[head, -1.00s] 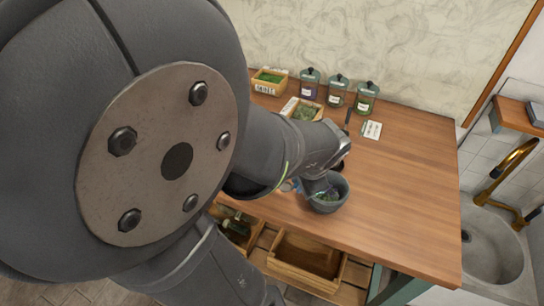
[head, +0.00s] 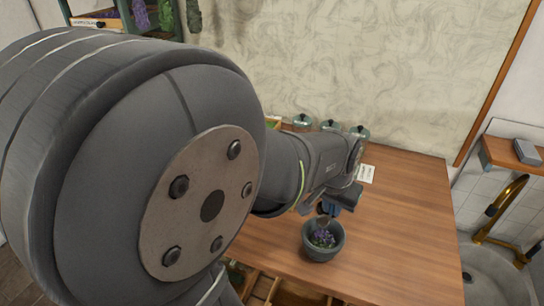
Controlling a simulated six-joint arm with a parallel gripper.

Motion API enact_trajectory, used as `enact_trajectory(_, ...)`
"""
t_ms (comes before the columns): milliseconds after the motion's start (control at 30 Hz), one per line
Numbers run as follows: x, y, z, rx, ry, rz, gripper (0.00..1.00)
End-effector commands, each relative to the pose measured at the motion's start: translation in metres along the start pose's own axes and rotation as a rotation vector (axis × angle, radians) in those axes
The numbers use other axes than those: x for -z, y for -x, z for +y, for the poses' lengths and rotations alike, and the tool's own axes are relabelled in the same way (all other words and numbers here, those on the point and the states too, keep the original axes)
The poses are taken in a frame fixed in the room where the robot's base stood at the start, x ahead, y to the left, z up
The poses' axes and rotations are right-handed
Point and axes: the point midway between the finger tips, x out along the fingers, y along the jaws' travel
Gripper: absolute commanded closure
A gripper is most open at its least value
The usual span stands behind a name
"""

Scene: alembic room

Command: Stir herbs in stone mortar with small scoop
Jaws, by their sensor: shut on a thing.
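The stone mortar (head: 322,256) is a dark grey bowl standing upright near the front edge of the wooden table. Purple and green herbs (head: 322,239) lie inside it. My gripper (head: 329,209) is just above the mortar's back rim, pointing down, partly hidden by my own wrist. It is shut on the small scoop (head: 323,222), of which only a small part shows below the fingers, over the herbs. I cannot tell whether the scoop's tip touches the herbs.
Several lidded glass jars (head: 302,121) stand at the back of the table, partly covered by my arm. A white card (head: 366,173) lies right of them. The table's right side (head: 410,220) is clear. A sink (head: 492,270) with a brass tap (head: 505,205) is at the far right.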

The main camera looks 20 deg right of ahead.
Motion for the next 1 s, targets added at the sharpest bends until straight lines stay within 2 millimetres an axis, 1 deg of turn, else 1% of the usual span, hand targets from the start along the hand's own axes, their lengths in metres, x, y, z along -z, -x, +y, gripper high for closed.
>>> enact_trajectory(167,0.000,-0.007,0.000,-0.006,0.015,0.002,1.00)
enact_trajectory(1000,-0.019,-0.079,0.001,-0.005,0.012,0.000,1.00)
